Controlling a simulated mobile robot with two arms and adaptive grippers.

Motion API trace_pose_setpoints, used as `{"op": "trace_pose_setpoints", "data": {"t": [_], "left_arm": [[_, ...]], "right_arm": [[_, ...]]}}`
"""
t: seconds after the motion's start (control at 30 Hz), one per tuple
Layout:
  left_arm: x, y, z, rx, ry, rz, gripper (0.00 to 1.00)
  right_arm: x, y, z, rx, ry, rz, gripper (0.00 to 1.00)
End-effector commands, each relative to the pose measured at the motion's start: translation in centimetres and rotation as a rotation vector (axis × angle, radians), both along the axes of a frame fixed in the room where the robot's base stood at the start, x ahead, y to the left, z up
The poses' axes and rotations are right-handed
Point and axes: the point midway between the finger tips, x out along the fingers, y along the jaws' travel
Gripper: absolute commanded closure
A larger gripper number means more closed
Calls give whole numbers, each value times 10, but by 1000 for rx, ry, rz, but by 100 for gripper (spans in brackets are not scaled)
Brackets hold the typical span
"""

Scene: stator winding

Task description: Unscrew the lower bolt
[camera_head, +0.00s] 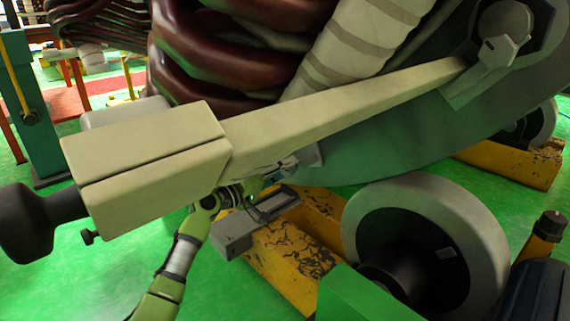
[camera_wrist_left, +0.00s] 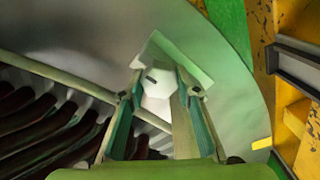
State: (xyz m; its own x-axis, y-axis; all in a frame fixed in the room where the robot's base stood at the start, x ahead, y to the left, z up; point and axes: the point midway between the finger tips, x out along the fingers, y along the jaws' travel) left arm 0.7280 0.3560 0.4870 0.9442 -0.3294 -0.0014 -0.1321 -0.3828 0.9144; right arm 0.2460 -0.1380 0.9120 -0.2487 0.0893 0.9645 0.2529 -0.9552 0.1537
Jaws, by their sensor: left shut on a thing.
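The lower bolt has a pale hexagonal head (camera_wrist_left: 156,86) and sits against a bracket plate (camera_wrist_left: 185,50) on the grey curved end plate (camera_wrist_left: 235,85). My left gripper (camera_wrist_left: 157,98) is shut on this bolt, with one teal-padded finger on each side of the head. In the head view my left gripper (camera_head: 272,176) reaches up from the lower left, under the long beige beam (camera_head: 340,104). The bolt's contact with the fingers is mostly hidden there. The upper bolt (camera_head: 497,50) shows at the beam's far right end. My right gripper is not in view.
A beige block (camera_head: 150,165) with a black knob (camera_head: 28,222) is close on the left. Dark red winding coils (camera_head: 220,50) rise behind the beam. A yellow stand (camera_head: 275,265) and a large wheel (camera_head: 430,240) are below right. Green floor (camera_head: 110,285) is clear at lower left.

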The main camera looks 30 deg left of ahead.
Motion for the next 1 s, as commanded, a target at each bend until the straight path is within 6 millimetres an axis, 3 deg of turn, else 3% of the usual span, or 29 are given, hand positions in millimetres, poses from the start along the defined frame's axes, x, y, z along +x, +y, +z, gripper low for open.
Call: {"op": "trace_pose_setpoints", "data": {"t": [0.27,0.3,0.33,0.37,0.77,1.0], "left_arm": [[0,0,-1,-9,2,1,91],[0,0,-1,-8,1,1,62],[0,0,-1,-8,1,1,54],[0,0,-1,-8,1,1,52],[-5,2,-1,-5,1,1,52],[-44,16,-2,-4,4,2,52]], "right_arm": [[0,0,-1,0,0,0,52],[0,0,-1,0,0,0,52],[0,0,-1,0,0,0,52],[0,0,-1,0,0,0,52],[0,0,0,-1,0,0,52],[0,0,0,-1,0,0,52]]}}
